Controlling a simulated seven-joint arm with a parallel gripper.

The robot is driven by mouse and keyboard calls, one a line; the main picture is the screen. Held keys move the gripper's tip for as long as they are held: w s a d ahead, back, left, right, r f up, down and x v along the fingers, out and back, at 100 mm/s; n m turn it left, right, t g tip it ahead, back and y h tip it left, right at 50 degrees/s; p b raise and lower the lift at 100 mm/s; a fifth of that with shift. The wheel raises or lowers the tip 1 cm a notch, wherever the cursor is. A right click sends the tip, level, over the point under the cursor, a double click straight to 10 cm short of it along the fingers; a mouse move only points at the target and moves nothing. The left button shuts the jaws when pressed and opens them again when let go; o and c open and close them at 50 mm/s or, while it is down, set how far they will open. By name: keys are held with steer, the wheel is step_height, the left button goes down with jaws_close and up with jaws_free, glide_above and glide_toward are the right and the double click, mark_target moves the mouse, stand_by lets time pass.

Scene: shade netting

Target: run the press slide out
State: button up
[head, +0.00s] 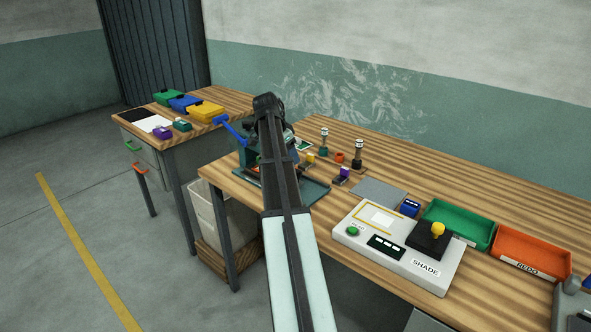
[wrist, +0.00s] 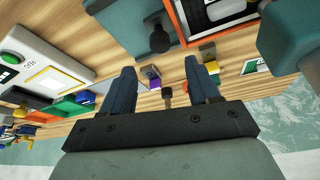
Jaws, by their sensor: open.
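The press (head: 250,157) stands on the bench, with a blue lever (head: 228,125) sticking out to the left. My arm hides most of it in the head view. Its teal base (head: 314,190) also shows at the top of the wrist view (wrist: 110,22). There, a dark round knob (wrist: 158,40) lies over the base, beside an orange-edged frame with a dark inside (wrist: 180,22), which seems to be the slide. My gripper (wrist: 161,66) is open and empty. Its fingertips point toward the knob and are apart from it.
A teal press part (wrist: 288,35) is close at the right of the wrist view. Two upright stamps (head: 324,142) and small blocks stand behind. The SHADE box (head: 395,270), a green tray (head: 432,207) and an orange tray (head: 570,268) fill the bench's right.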

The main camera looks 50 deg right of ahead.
mark_target(297, 171)
steer(key=x, duration=0.8)
steer(key=shift+c, duration=0.3)
jaws_close()
stand_by(0.3)
